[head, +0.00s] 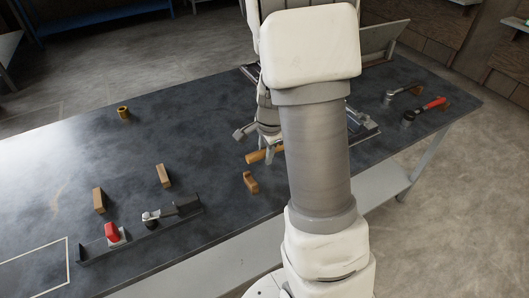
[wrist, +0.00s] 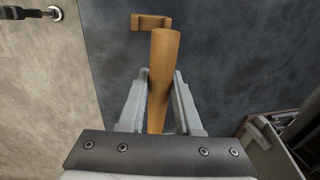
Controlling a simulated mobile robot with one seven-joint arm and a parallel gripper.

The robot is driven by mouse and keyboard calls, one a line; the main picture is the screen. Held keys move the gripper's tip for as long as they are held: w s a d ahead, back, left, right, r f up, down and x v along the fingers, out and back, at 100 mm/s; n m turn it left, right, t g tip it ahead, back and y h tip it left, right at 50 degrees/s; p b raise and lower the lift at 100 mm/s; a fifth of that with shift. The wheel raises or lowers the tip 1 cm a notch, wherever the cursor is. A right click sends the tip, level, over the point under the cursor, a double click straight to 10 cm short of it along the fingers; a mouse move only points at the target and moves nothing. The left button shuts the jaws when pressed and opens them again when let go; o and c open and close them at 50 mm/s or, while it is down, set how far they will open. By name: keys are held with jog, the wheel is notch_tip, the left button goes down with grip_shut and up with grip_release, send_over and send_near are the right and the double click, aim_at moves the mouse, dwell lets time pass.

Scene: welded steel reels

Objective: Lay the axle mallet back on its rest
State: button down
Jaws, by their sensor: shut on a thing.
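The mallet's tan wooden handle (wrist: 164,62) stands between the two fingers of my gripper (wrist: 162,75) in the wrist view, and the fingers are shut on it. In the head view the handle's end (head: 257,156) shows beside my gripper (head: 270,152), low over the bench. The mallet's head cannot be made out; my arm hides part of that area. A notched wooden block (head: 250,182), which looks like a rest, stands near the bench's front edge, just in front of the handle. It also shows beyond the handle's end in the wrist view (wrist: 152,18).
Two wooden blocks (head: 99,200) (head: 163,175) stand left on the dark bench (head: 190,130), behind a clamp (head: 165,213) and a red-topped part (head: 112,232) on a rail. A brass ring (head: 123,112) lies farther back. Two tools (head: 425,108) (head: 402,93) lie at the right.

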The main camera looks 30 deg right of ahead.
jog(key=shift+r+p, duration=0.15)
jog(key=shift+p, duration=0.2)
jog(key=b+x, duration=0.2)
jog(key=x, duration=0.1)
jog(key=s+b+x, duration=0.1)
jog(key=b+x, duration=0.2)
jog(key=shift+s+f+b, duration=0.1)
jog(key=shift+f+b, duration=0.7)
jog(key=shift+f, duration=0.25)
dwell(1.0)
jog(key=c, duration=0.5)
grip_release()
jog(key=shift+a+f, duration=0.1)
jog(key=p+v, duration=0.7)
jog(key=v, duration=0.1)
jog(key=shift+a, duration=0.1)
